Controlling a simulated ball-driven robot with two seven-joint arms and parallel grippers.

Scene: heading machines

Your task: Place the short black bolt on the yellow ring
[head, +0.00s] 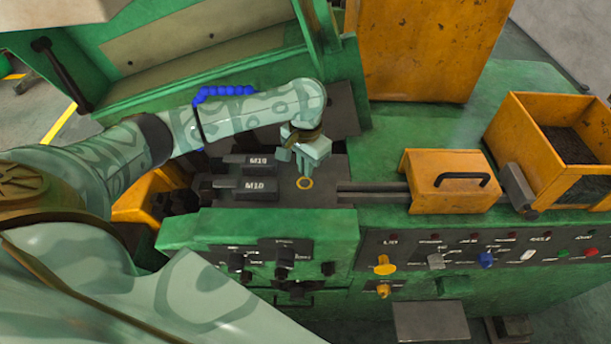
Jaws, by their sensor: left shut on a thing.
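The yellow ring (305,183) is a small marked circle on the dark plate of the green machine. My left gripper (308,170) points down just above the ring, a little behind it in the picture. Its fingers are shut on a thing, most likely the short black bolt. The fingers hide the bolt, so I cannot make out its shape or tilt. The ring looks empty where it shows. My right gripper is not in view.
A yellow box with a black handle (455,202) and an open orange bin (515,150) stand to the right. A control panel with knobs (384,265) is in front. A green cover (200,60) rises behind.

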